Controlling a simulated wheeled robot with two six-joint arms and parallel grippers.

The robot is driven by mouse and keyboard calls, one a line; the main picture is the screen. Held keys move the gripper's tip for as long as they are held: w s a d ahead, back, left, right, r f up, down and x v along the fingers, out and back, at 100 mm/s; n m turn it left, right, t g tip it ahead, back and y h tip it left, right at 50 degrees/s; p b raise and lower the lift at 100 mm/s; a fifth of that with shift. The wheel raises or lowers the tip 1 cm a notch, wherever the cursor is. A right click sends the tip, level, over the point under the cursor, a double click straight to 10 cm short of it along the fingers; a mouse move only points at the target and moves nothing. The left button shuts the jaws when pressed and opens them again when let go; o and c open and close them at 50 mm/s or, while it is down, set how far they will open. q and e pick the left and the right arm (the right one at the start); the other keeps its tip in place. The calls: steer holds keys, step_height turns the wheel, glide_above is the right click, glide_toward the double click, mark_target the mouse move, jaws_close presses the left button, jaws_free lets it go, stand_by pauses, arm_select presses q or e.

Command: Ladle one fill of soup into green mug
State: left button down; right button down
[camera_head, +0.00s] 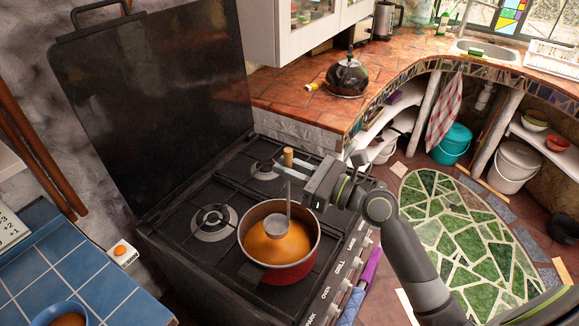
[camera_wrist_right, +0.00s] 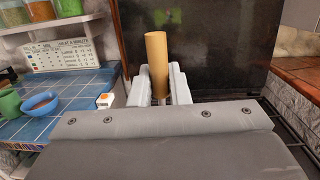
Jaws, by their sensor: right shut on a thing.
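My right gripper (camera_head: 291,167) is shut on the upright ladle by its wooden handle (camera_head: 288,156); the handle also shows between the fingers in the right wrist view (camera_wrist_right: 157,62). The ladle's metal bowl (camera_head: 276,226) is inside the red pot (camera_head: 291,272), at or just over the orange soup (camera_head: 283,246). I cannot tell how full it is. The pot stands on a front burner of the black stove. In the right wrist view, the green mug (camera_wrist_right: 9,103) stands on the blue-tiled counter at the far left edge. My left gripper is not in view.
A blue bowl (camera_wrist_right: 40,103) with brownish contents stands beside the mug. A white box with an orange button (camera_head: 123,252) lies on the blue-tiled counter (camera_head: 45,265). The stove's raised black lid (camera_head: 150,95) stands behind. A dark kettle (camera_head: 347,77) is on the orange-tiled counter.

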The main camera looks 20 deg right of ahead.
mark_target(289, 156)
steer(key=shift+f+b, duration=2.7)
steer(key=shift+f, duration=1.65)
step_height(289, 156, up, 12)
steer(key=p, duration=1.3)
